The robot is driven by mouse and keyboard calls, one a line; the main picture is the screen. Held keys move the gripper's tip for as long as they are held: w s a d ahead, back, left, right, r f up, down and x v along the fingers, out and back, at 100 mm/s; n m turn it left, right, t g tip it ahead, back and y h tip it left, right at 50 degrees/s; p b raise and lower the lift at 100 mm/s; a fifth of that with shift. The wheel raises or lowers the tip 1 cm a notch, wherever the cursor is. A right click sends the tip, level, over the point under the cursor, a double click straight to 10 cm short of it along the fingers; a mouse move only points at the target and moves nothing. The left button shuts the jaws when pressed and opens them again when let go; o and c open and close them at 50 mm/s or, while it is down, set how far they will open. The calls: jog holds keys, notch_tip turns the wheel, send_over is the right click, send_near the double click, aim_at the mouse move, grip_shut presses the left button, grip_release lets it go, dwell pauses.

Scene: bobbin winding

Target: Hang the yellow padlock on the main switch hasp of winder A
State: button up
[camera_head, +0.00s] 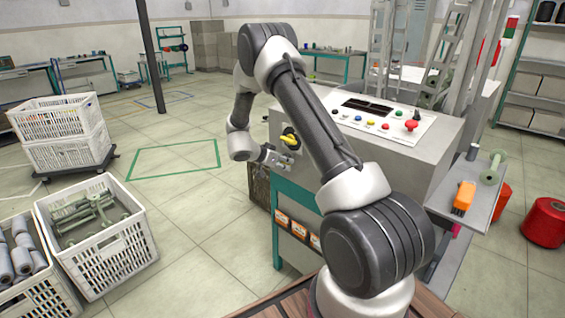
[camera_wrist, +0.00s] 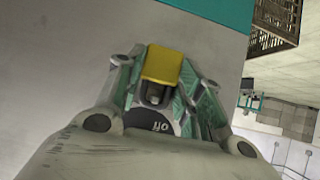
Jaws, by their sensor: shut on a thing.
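In the wrist view the yellow padlock (camera_wrist: 161,64) sits between the two fingertips of my gripper (camera_wrist: 160,88), which is shut on it. A dark disc marked "off" (camera_wrist: 160,125) shows beside it, partly covered by my gripper. In the head view my gripper (camera_head: 276,159) is at the left side face of the winder (camera_head: 400,155). A yellow and dark part (camera_head: 289,137) shows there just above the fingers; I cannot tell if it is the padlock or the switch. The hasp cannot be made out, nor whether the padlock touches it.
The winder's top panel (camera_head: 385,119) carries several coloured buttons. A side shelf (camera_head: 475,205) at right holds an orange tool (camera_head: 464,197) and a green bobbin (camera_head: 492,168). White crates (camera_head: 115,255) stand at left.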

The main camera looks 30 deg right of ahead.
jog(key=shift+f, duration=0.1)
jog(key=o, duration=1.2)
jog(key=v, duration=1.2)
